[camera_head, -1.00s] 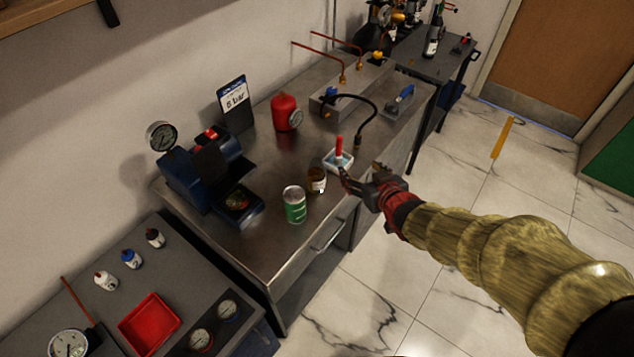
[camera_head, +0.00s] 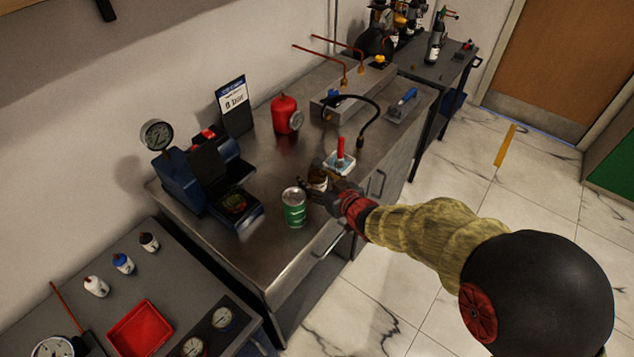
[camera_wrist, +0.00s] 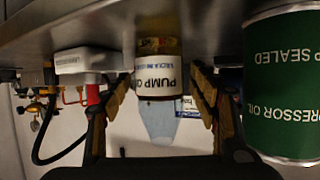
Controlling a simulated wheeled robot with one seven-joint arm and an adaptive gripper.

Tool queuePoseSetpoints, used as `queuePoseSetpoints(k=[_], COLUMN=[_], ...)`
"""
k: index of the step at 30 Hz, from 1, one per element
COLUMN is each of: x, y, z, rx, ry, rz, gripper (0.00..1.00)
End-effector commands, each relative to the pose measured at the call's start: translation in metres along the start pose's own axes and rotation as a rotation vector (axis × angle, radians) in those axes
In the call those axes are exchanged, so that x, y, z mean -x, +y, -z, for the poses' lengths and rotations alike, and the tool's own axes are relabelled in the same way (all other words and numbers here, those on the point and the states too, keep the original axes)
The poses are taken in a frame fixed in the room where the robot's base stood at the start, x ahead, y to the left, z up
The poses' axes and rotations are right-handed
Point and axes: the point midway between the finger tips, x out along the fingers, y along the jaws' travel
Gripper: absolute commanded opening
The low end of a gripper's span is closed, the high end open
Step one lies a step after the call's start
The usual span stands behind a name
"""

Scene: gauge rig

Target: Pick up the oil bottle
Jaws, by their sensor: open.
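The oil bottle (camera_head: 318,174) is a small amber bottle with a white label, upright on the metal bench and partly hidden by my gripper in the head view. In the wrist view, which is upside down, the bottle (camera_wrist: 158,75) has a label reading "PUMP O…" and shows between the two fingers. My gripper (camera_head: 318,189) is open at the bottle, with one finger (camera_wrist: 160,88) to each side in the wrist view. I cannot tell whether either finger touches it.
A green compressor oil can (camera_head: 294,208) stands close beside the bottle and finger, also large in the wrist view (camera_wrist: 283,85). A white tray (camera_head: 339,164) with a red-handled item is behind. A blue pump-like device (camera_head: 180,185) stands left. The bench front is clear.

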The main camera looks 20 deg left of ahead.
Motion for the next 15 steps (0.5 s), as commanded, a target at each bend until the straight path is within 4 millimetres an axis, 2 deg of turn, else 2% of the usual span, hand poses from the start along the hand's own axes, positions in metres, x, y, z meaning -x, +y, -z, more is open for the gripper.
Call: queuePoseSetpoints(k=[8,15], x=[-0.0038,-0.0037], y=[0.0000,0.0000], z=[0.0014,0.0014], rx=[0.000,0.000], ry=[0.001,0.001], rz=[0.000,0.000], gripper=[0.60,0.47])
